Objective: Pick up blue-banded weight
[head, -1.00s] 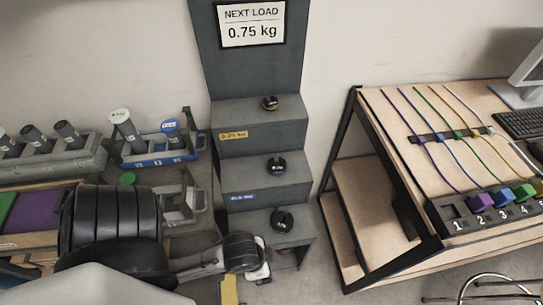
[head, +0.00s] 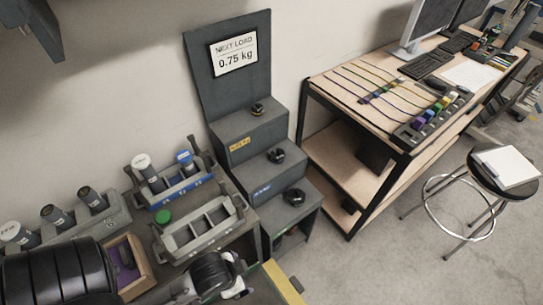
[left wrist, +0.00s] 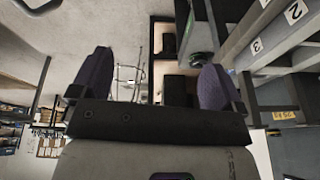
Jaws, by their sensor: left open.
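Black round weights sit on the grey steps: one on the top step (head: 258,109), one on the middle step (head: 276,155) and one on the lowest step (head: 294,196). The middle step's front carries a blue label (head: 262,190), the top step's a yellow one (head: 239,143). I cannot make out a blue band on any weight. My left gripper (head: 232,284) is low at the front, left of and below the lowest weight. In the left wrist view, its fingers (left wrist: 158,88) are spread with nothing between them. My right gripper is out of view.
A sign (head: 235,54) reads 0.75 kg. Left of the steps stand a blue rack (head: 188,189) with capped cylinders and a grey divided tray (head: 196,238). The bench with coloured levers (head: 345,82) and a stool (head: 500,172) are right; floor between is clear.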

